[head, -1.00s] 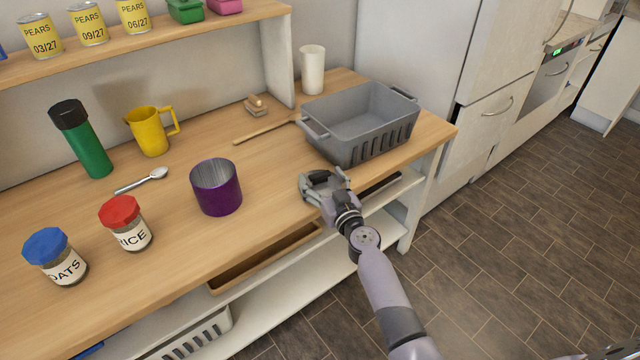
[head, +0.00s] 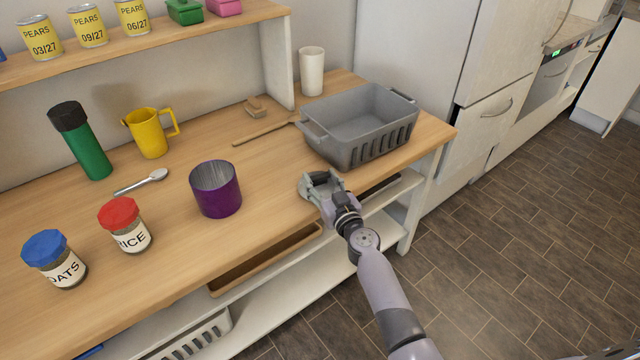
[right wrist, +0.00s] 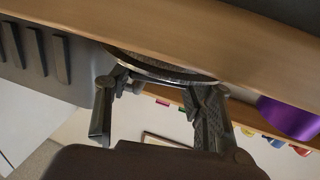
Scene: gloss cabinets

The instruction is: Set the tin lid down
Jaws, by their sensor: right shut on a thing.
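My right gripper (head: 318,182) is at the front edge of the wooden counter, left of the grey basket's near corner. In the right wrist view its two fingers (right wrist: 158,105) are shut on the tin lid (right wrist: 165,70), a dark disc with a shiny metal rim. Part of the lid is hidden by the wood of the counter. I cannot tell whether it touches the counter. In the head view the lid does not show clearly at the gripper. An open purple tin (head: 216,190) stands upright to the gripper's left. My left gripper is not in view.
The grey basket (head: 362,130) stands at the counter's right end. A wooden spoon (head: 263,133) lies behind. A rice jar (head: 124,225), oats jar (head: 55,258), metal spoon (head: 141,182), yellow jug (head: 150,135) and green bottle (head: 82,142) stand or lie left. Bare counter lies between tin and basket.

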